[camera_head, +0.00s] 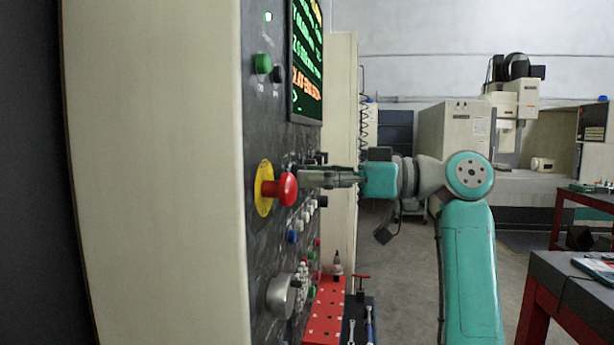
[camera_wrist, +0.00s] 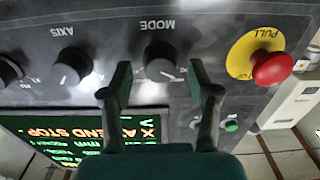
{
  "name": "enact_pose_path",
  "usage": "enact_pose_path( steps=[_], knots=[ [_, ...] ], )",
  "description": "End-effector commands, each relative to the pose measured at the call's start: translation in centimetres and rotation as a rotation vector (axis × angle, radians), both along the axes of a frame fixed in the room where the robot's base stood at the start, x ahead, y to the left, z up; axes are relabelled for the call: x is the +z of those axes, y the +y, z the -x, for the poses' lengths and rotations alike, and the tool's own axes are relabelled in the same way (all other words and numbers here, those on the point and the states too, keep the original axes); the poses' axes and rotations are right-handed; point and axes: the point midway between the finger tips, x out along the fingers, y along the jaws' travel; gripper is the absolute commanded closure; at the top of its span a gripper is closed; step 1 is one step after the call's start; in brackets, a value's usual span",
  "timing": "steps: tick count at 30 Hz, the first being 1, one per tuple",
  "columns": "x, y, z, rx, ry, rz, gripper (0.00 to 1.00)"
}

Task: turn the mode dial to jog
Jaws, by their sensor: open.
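The mode dial (camera_wrist: 160,60) is a dark round knob with a pale pointer mark, under an upside-down MODE label in the wrist view. My gripper (camera_wrist: 162,82) is open, with one finger on each side of the dial in that view. I cannot tell whether the fingers touch it. In the head view my gripper (camera_head: 304,179) reaches left to the control panel (camera_head: 262,225), level with the red stop button, which partly covers its tips. The mode dial cannot be made out clearly there. The mark's setting is not readable.
A red stop button (camera_wrist: 272,68) on a yellow plate stands right of the dial in the wrist view. The AXIS dial (camera_wrist: 71,67) is to the left. A lit screen (camera_head: 306,62) sits above. A red perforated rack (camera_head: 325,312) stands below the panel.

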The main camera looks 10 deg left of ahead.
Motion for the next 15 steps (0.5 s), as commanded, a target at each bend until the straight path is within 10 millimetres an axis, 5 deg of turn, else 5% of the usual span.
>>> enact_pose_path(
  steps=[15],
  knots=[
    [0.0,-9.2,0.3,-0.001,0.0,0.0,0.39]
  ],
)
